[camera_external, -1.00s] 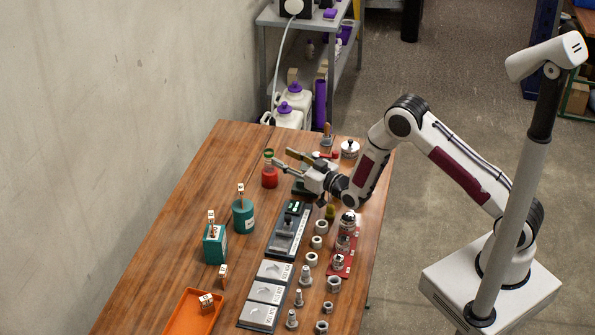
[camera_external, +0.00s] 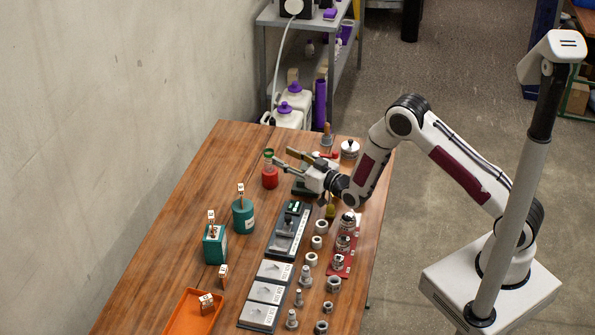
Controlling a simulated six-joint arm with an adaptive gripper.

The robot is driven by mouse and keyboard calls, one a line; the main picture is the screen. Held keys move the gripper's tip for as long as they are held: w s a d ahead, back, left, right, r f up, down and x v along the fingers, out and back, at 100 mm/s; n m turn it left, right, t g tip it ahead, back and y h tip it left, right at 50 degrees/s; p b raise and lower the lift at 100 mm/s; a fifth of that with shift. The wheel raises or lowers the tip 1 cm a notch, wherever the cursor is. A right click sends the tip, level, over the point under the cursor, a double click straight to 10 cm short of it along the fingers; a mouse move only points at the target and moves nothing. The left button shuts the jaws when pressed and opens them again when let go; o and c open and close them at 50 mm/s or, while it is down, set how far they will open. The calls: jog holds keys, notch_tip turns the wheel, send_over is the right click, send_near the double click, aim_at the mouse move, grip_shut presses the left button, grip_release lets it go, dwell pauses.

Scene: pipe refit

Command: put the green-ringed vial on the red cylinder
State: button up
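The green-ringed vial (camera_external: 268,154) is upright at the top of the red cylinder (camera_external: 270,178), near the far left part of the table. Its lower part is small and hard to make out, so I cannot tell how deep it sits. My gripper (camera_external: 280,156) lies level, just right of the vial, pointing left. Its two fingers are spread apart, with a gap between them and nothing visible in it. The nearer fingertip is close beside the vial; I cannot tell if it touches.
Teal holders (camera_external: 243,217) with tagged sticks stand nearer on the wooden table (camera_external: 185,240). An orange tray (camera_external: 190,317) is at the near left. Dark panels (camera_external: 290,230), grey plates, nuts and bolts fill the right side. The table's left strip is clear.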

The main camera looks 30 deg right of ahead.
jog(key=s+d+r+m+g+h, duration=0.1)
jog(key=d+r+g+h, duration=0.15)
jog(key=d+r, duration=0.65)
jog(key=s+d+r+g+h, duration=0.1)
jog(key=s+d+r+g, duration=0.2)
jog(key=s+d+r, duration=0.6)
jog(key=s+d+m+g, duration=0.1)
jog(key=s+d+g, duration=0.1)
jog(key=s, duration=1)
jog(key=s+d+m+g+h, duration=0.1)
jog(key=s+d, duration=0.4)
jog(key=s, duration=0.7)
jog(key=s+d+g+h, duration=0.1)
jog(key=s+d+g, duration=0.2)
jog(key=s, duration=0.9)
jog(key=shift+s+d+r+m, duration=0.25)
jog(key=shift+d+r+m, duration=0.05)
jog(key=shift+r+m, duration=0.15)
